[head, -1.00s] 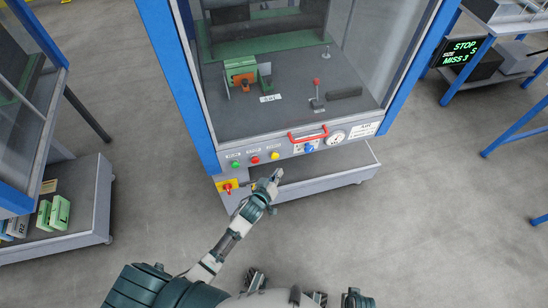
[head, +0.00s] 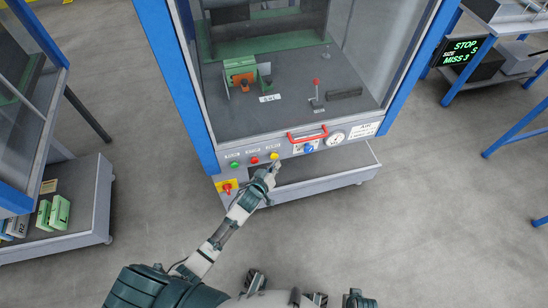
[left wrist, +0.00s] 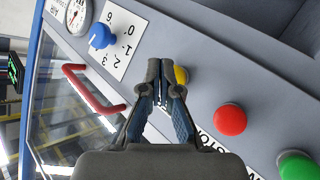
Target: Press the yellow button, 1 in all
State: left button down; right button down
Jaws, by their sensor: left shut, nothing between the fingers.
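The yellow button (head: 275,156) is on the grey front panel of the machine, to the right of the red and green buttons. My left gripper (head: 274,168) is just in front of and below it in the head view. In the left wrist view the yellow button (left wrist: 181,75) is partly hidden behind the shut fingertips of the left gripper (left wrist: 160,92). I cannot tell whether the fingertips touch it. The left gripper holds nothing. My right gripper is not clearly in view.
Near the yellow button are the red button (left wrist: 229,120), green button (left wrist: 298,166), blue knob (left wrist: 101,36) and red handle (left wrist: 94,90). A red rotary switch on a yellow plate (head: 228,187) sits lower left. An open grey tray (head: 345,175) juts out below the panel.

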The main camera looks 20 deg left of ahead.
pick_arm(q)
jog(key=shift+d, duration=0.3)
pick_arm(e)
jog(key=shift+d+f, duration=0.1)
jog(key=shift+d, duration=0.25)
pick_arm(q)
jog(key=shift+a, duration=0.3)
pick_arm(e)
jog(key=shift+a, duration=0.25)
pick_arm(q)
jog(key=shift+w+d+r, duration=0.1)
jog(key=shift+w, duration=0.25)
pick_arm(e)
jog(key=shift+d+r, duration=0.15)
jog(key=shift+r, duration=0.1)
jog(key=shift+s, duration=0.1)
